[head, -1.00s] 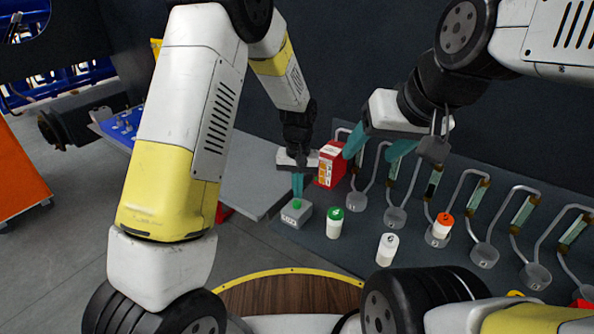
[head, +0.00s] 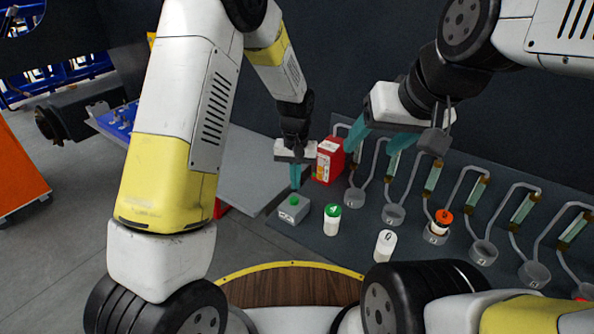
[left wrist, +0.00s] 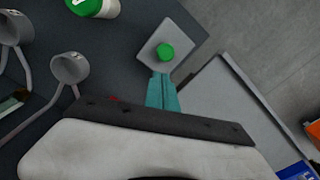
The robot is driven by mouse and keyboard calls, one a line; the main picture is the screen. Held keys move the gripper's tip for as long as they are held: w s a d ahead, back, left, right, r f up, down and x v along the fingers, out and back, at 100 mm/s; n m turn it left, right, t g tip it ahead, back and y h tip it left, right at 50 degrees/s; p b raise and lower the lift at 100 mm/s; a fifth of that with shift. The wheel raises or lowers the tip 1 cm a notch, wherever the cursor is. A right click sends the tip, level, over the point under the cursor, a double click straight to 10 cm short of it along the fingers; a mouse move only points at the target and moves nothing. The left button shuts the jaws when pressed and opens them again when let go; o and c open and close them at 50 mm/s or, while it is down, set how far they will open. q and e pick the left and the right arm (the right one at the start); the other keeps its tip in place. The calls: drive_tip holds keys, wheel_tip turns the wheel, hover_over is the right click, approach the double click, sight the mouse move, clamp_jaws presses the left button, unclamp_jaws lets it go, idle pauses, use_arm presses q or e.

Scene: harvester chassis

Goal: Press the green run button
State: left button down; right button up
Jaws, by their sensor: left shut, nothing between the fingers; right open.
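The green run button (head: 294,201) is a round green cap on top of a small grey box (head: 290,213) at the left end of the dark bench. It also shows in the left wrist view (left wrist: 165,51), on its grey box. My left gripper (head: 296,186) is shut and empty, its teal fingers pointing down just above and behind the button. In the left wrist view the fingertips (left wrist: 162,76) lie close below the button, with a small gap in the picture. My right gripper (head: 374,142) is open and empty, above the row of cups.
A green-capped bottle (head: 332,220) stands right of the button box, and a white bottle (head: 385,246) further right. A red box (head: 328,161) stands behind. Several grey cups with bent tubes line the bench; one (head: 436,234) holds an orange-capped bottle.

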use_arm(q)
wheel_tip(320, 180, up, 11)
drive_tip(key=w, duration=0.1)
drive_tip(key=shift+d, duration=0.15)
drive_tip(key=shift+r, duration=0.1)
idle(0.5)
drive_tip(key=s+a+r+t+h, duration=0.2)
drive_tip(key=s+a+r+t, duration=0.1)
drive_tip(key=s+a+r, duration=0.85)
drive_tip(key=s+a+r+n+t, duration=0.1)
drive_tip(key=s+a+r+t, duration=0.2)
drive_tip(key=s, duration=0.8)
drive_tip(key=shift+a+r, duration=0.45)
drive_tip(key=shift+r, duration=0.05)
